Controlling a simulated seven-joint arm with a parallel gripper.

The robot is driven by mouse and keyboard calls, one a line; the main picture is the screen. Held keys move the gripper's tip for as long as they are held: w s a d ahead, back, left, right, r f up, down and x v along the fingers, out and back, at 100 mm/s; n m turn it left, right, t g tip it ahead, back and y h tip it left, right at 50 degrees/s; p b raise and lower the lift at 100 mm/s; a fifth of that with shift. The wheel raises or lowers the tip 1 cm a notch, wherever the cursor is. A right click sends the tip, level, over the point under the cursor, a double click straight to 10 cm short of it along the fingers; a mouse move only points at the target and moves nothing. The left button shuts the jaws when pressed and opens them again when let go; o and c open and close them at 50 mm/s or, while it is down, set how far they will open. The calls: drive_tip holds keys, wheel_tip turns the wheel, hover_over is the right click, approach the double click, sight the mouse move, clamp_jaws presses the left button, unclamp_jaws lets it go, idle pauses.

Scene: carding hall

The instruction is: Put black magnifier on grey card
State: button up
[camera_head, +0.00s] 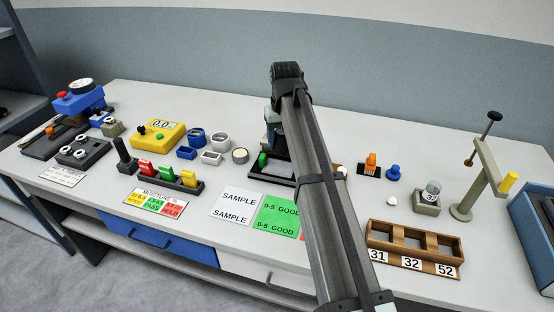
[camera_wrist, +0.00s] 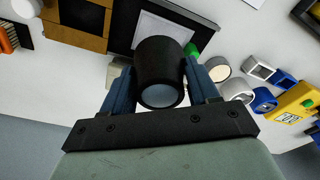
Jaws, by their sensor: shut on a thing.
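My gripper (camera_wrist: 160,88) is shut on the black magnifier (camera_wrist: 158,60), a short black cylinder with a pale lens at its near end. Its blue fingers press on both sides of it. Beyond the magnifier in the wrist view, a pale grey panel (camera_wrist: 165,30) lies in a black-framed tray (camera_wrist: 205,27); I cannot tell surely whether it is the grey card. The magnifier covers part of the panel. In the head view, my arm hides much of the black tray (camera_head: 258,175) and the magnifier cannot be made out.
A green knob (camera_head: 263,159) stands at the tray. White and green printed sheets (camera_head: 236,207) lie in front. A white-faced round pot (camera_head: 240,155) is to the left. Right of my arm are an orange comb-like piece (camera_head: 370,164), a wooden three-slot holder (camera_head: 412,258) and a beige stand (camera_head: 485,180).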

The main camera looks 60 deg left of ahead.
sight(280, 166)
drive_tip(key=shift+w+a+r, duration=0.1)
drive_tip(key=shift+w+a, duration=0.05)
drive_tip(key=shift+a, duration=0.3)
drive_tip(key=shift+w+a+r, duration=0.1)
drive_tip(key=shift+a, duration=0.3)
drive_tip(key=shift+f, duration=5)
drive_tip(key=o, duration=0.8)
drive_tip(key=shift+f, duration=0.1)
drive_tip(key=r, duration=0.4)
drive_tip(key=d+r, duration=0.1)
drive_tip(key=r, duration=0.7)
drive_tip(key=shift+s+d+r, duration=0.1)
drive_tip(key=shift+s+d, duration=0.05)
